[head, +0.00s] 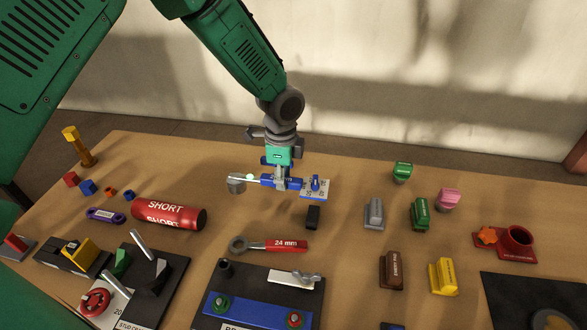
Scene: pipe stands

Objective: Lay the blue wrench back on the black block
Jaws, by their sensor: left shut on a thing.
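My left gripper (280,183) comes down from above and is shut on the blue wrench (267,180). The wrench lies about level across the picture, its grey head (237,183) to the left of the fingers. The fingers hide part of its handle. A small black block (313,217) stands on the table, below and a little right of the gripper in the picture. The wrench looks raised above the table and apart from the block. My right gripper is not in view.
A white plate with a blue piece (316,188) shows just right of the gripper. Several coloured blocks, including a grey one (374,214), stand right. Black boards line the front.

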